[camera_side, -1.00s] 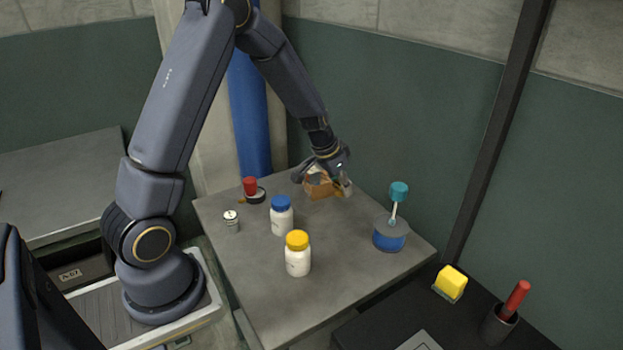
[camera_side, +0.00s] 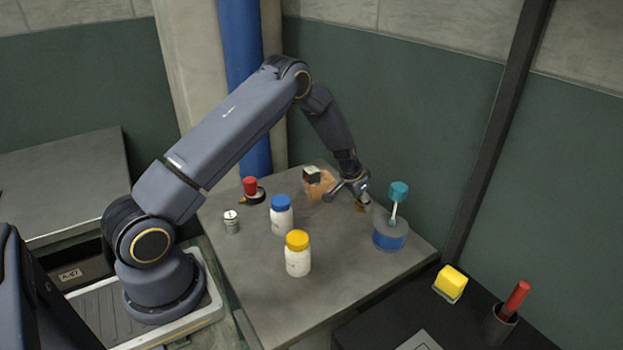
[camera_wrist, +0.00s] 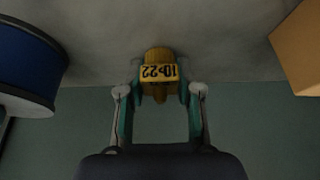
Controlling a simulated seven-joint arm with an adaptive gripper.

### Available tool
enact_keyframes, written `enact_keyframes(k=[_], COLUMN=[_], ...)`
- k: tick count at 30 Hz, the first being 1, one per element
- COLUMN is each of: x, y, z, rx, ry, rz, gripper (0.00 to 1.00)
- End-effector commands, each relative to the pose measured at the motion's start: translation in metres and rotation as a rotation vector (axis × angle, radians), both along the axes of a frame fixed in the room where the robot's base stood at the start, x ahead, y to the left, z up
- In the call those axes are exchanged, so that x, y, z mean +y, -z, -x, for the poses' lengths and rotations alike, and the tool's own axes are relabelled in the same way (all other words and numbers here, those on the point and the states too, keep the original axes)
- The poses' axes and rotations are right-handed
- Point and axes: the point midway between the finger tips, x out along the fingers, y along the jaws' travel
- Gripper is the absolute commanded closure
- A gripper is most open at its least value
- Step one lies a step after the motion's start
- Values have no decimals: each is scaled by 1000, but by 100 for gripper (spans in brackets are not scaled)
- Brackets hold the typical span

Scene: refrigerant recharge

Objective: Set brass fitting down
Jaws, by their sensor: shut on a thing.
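The brass fitting (camera_wrist: 157,72) is a yellow-brown piece with a yellow label in the wrist view. My gripper (camera_wrist: 160,92) is shut on it, with one finger on each side. In the side view my gripper (camera_side: 361,200) is low over the far right part of the grey table (camera_side: 330,290), left of the blue tin. Only a small bit of the fitting (camera_side: 360,207) shows there, below the fingers. I cannot tell whether the fitting touches the table.
The blue tin (camera_side: 390,236) with a teal-capped brush (camera_side: 398,190) stands close on the right. An orange-brown box (camera_side: 318,188) with a dark item is behind left. White bottles with a blue cap (camera_side: 281,203) and a yellow cap (camera_side: 297,241) stand in front.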

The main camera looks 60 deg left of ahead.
Motion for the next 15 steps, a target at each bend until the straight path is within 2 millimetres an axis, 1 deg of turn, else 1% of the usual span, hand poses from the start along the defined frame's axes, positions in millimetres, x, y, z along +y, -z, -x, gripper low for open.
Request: enact_keyframes(k=[7,8,15], x=[0,0,0], y=[2,3,2], z=[0,0,0], rx=[0,0,0], ry=[0,0,0], rz=[0,0,0], gripper=[100,65,41])
